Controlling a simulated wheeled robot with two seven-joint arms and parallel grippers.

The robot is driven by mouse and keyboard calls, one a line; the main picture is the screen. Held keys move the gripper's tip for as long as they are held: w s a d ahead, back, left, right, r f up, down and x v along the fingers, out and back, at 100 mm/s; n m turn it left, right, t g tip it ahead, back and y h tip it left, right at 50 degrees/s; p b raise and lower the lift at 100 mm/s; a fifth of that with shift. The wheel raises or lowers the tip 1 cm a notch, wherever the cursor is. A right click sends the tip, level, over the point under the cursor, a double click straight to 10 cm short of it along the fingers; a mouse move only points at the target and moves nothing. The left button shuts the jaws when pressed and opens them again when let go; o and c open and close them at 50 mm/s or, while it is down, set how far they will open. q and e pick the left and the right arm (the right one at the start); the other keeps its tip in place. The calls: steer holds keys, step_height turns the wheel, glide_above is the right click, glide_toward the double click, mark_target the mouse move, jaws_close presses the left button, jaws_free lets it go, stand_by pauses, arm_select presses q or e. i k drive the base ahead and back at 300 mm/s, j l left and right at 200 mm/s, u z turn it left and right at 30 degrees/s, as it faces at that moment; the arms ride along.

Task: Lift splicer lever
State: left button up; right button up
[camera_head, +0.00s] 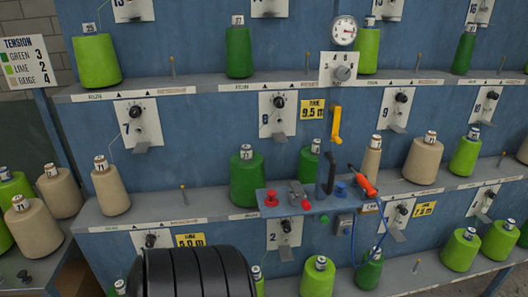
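A small blue bench (315,205) sticks out from the middle of the blue rack and carries several devices. On it are a red knob (271,197), a grey device with a red part (298,194), and a blue knob (341,189). A black upright lever or handle (328,174) stands tilted among them. A yellow lever-like handle (336,125) is fixed to the panel above. I cannot tell for certain which one is the splicer lever. Neither gripper shows in the head view, and nothing is seen touching these parts.
A red-orange tool (363,181) with a blue cord hangs at the bench's right. Green cones (247,178) and beige cones (422,161) stand close on both sides. Numbered dials (279,114) and a gauge (343,30) sit on the panel. A tension sign (25,61) is at left.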

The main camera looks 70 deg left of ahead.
mark_target(298, 190)
steer(key=u, duration=1.75)
